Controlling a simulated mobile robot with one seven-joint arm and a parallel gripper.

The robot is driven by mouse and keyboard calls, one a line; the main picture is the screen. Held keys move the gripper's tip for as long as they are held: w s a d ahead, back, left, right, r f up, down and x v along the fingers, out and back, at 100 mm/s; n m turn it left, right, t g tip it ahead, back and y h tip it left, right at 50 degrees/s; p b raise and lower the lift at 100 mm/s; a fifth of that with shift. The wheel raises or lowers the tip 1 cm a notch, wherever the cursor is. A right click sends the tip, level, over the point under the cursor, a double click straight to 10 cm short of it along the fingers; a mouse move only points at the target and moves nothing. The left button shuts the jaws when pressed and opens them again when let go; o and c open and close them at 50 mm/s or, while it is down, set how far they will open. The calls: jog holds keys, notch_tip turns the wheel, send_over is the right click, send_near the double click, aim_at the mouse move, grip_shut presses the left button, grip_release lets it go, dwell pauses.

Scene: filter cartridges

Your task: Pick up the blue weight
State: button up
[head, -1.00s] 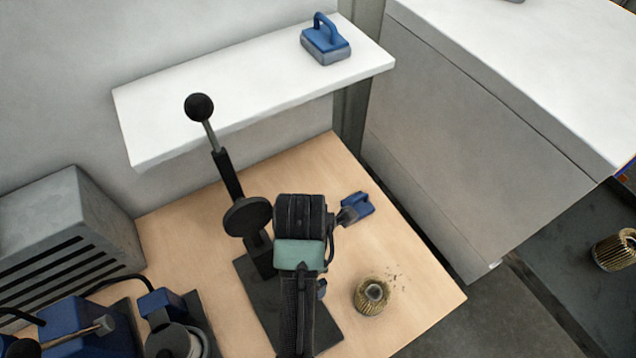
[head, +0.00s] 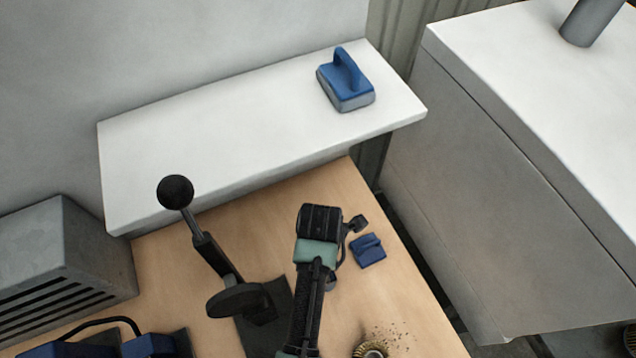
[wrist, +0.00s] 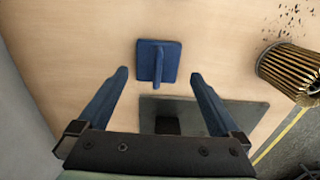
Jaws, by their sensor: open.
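The blue weight (head: 368,250), a small square block with a raised grip bar, sits on the wooden tabletop, right of my gripper in the head view. In the wrist view the blue weight (wrist: 170,62) lies ahead, roughly centred between the fingertips, with its bar pointing towards me. My gripper (wrist: 158,75) is open and empty, its two blue fingers spread wider than the weight. They do not appear to touch it. In the head view my arm hides most of the fingers.
A larger blue-handled block (head: 346,82) stands on the white shelf (head: 220,125) behind. A black lever press (head: 240,300) with a ball-topped handle stands left of my arm.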

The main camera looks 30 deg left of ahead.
jog(key=shift+a+f+p, duration=0.2)
jog(key=shift+f+p, duration=0.15)
jog(key=shift+f, duration=2.25)
jog(key=shift+w, duration=0.1)
grip_shut()
